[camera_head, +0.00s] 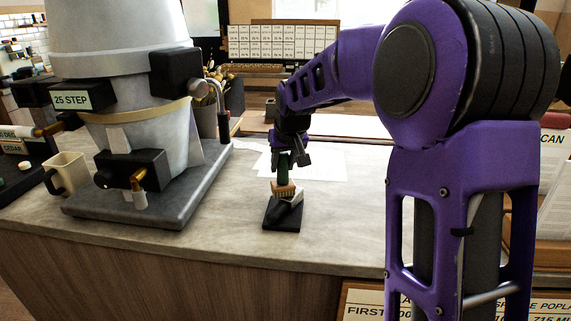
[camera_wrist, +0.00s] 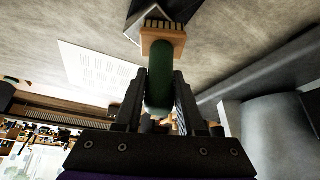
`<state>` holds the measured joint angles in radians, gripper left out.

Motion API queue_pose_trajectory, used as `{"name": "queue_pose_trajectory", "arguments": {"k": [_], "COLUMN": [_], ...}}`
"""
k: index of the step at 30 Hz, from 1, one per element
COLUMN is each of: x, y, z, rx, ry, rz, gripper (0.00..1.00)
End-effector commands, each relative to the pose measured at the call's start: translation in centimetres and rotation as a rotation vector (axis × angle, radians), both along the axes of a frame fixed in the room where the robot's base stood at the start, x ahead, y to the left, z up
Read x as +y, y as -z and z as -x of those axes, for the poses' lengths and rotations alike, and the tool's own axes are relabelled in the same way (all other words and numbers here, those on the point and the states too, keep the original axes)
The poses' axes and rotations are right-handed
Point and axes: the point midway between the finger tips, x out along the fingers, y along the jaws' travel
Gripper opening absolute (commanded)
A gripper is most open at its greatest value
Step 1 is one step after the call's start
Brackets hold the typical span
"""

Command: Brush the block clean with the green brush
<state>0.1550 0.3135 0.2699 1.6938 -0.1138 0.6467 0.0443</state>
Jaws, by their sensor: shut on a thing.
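The green brush has a green handle (camera_head: 283,172), a wooden head (camera_head: 285,189) and pale bristles. It also shows in the wrist view, with its wooden head (camera_wrist: 163,38) toward the top. My gripper (camera_head: 289,160) is shut on the green handle; in the wrist view, its two fingers (camera_wrist: 158,82) stand on either side of it. The dark block (camera_head: 281,215) sits on the counter just below the brush head. Its top is partly hidden by the brush. It also shows behind the bristles in the wrist view (camera_wrist: 183,9). I cannot tell whether the bristles touch it.
A grey machine (camera_head: 130,110) labelled "25 STEP" stands on a dark base to the left. A beige mug (camera_head: 70,172) is at far left. White paper (camera_head: 325,165) lies behind the brush. The counter (camera_head: 225,235) in front and to the right of the block is clear.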

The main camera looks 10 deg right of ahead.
Motion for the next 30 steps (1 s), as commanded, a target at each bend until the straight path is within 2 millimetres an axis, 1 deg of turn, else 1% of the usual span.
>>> {"name": "queue_pose_trajectory", "arguments": {"k": [8,15,18,30], "x": [-0.4,-2.0,-2.4,-2.2], "y": [-0.1,0.1,0.1,0.3], "z": [-0.1,-0.2,-0.3,-0.2], "rx": [-0.001,-0.001,-0.001,0.001], "ry": [0.002,0.001,0.001,0.0], "rz": [0.0,0.0,-0.001,0.0], "gripper": [0.0,0.0,0.0,0.0]}}
